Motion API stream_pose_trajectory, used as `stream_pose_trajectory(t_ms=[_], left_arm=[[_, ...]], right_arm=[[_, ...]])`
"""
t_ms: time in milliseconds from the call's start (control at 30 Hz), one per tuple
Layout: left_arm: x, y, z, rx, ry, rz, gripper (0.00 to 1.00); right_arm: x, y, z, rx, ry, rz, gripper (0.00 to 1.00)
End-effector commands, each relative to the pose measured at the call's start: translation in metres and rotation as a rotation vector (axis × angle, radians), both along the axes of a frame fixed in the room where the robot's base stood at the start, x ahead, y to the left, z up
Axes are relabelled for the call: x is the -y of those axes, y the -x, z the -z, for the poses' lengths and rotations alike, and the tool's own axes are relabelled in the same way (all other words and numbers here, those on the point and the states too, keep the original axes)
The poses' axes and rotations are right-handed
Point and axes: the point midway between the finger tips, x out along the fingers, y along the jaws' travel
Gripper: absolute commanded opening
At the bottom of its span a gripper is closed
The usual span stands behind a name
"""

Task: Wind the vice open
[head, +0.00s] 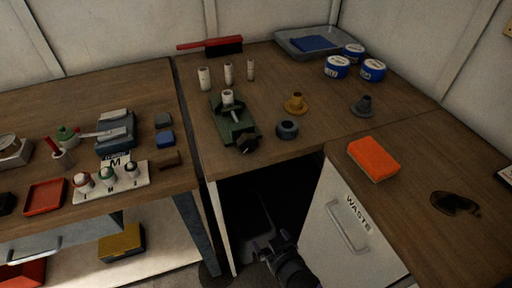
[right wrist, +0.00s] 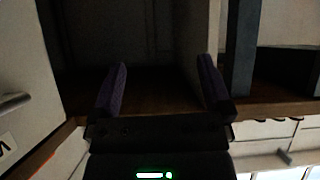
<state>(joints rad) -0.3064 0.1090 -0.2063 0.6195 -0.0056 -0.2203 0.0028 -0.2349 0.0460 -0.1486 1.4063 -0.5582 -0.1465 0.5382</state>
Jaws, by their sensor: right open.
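The green vice (head: 234,122) stands near the front edge of the middle bench in the head view. A pale cylinder (head: 228,97) stands upright at its jaws; I cannot tell whether it is clamped. A dark knob or handle (head: 248,144) is at the vice's front end, by the bench edge. My right gripper (head: 277,247) is low in front of the bench, below the vice and apart from it. In the right wrist view its two purple fingers (right wrist: 163,88) are spread with nothing between them. My left gripper is not in view.
A red brush (head: 222,46) lies behind. The WASTE cabinet (head: 345,225) is right of my right gripper, with an orange sponge (head: 373,158) above.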

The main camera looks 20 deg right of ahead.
Motion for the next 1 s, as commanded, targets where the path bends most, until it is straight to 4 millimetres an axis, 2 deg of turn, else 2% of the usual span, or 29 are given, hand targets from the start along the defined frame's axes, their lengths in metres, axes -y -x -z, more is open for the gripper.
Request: stream_pose_trajectory(t_ms=[33,100,200,300,400,467,700,800,1000], left_arm=[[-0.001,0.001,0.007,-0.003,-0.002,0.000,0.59],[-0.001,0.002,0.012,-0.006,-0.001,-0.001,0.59],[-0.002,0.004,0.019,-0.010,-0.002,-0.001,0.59],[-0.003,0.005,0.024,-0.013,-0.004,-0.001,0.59],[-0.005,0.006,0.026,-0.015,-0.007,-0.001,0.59],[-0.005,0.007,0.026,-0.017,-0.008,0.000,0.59],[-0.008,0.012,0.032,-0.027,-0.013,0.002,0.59],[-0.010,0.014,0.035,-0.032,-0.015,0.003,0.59],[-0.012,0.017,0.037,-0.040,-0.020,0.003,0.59]], right_arm=[[-0.002,-0.017,-0.019,0.082,-0.013,0.007,1.00],[-0.002,-0.038,-0.053,0.200,-0.030,0.018,1.00],[-0.002,-0.059,-0.101,0.360,-0.053,0.030,1.00],[-0.002,-0.070,-0.143,0.490,-0.073,0.038,1.00],[-0.001,-0.075,-0.170,0.569,-0.083,0.044,1.00],[-0.001,-0.082,-0.175,0.583,-0.086,0.043,1.00],[-0.003,-0.138,-0.174,0.581,-0.084,0.042,1.00],[-0.003,-0.155,-0.173,0.578,-0.084,0.044,1.00],[-0.004,-0.172,-0.174,0.577,-0.085,0.043,1.00]])
